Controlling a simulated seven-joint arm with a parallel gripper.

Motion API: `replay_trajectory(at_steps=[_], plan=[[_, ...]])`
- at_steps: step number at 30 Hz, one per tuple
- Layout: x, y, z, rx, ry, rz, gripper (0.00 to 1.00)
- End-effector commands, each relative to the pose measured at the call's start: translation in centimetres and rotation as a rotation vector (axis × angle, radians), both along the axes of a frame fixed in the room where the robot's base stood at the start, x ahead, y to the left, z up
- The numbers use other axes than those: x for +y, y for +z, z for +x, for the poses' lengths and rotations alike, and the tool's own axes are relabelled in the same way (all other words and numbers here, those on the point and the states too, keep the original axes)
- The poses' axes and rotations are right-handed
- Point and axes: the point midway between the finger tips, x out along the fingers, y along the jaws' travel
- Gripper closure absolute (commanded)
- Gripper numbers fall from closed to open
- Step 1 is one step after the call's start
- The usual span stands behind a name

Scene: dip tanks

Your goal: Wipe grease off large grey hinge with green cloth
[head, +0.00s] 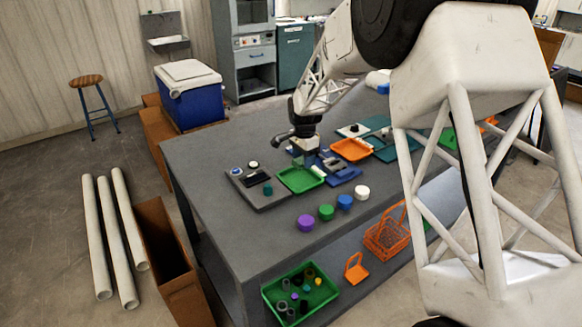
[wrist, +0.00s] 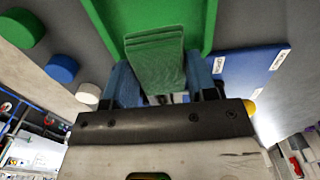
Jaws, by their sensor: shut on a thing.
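My gripper (head: 307,158) is low over the table, at the back edge of a green tray (head: 300,181). In the wrist view, my gripper (wrist: 160,80) has its blue fingers on both sides of a folded green cloth (wrist: 157,55), shut on it. The cloth overlaps the green tray (wrist: 98,22) in that view; I cannot tell whether they touch. In the head view I cannot make out the cloth clearly. I cannot pick out the large grey hinge in either view, nor any grease.
A grey board (head: 270,201) with small parts lies left of the tray, a blue board (head: 344,174) right of it. An orange tray (head: 351,150) is behind. Purple (head: 306,223), green (head: 326,212), blue (head: 345,202) and white (head: 362,192) round pieces line the front. The table's left end is clear.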

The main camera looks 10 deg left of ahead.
Motion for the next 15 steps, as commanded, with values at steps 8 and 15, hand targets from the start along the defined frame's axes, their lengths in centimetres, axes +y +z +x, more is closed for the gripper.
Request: replay_trajectory(at_steps=[8,15], plan=[[-6.8,2.3,5.9,-0.001,-0.004,0.0,0.67],[-11.6,3.8,9.2,-0.001,-0.002,0.001,0.67]])
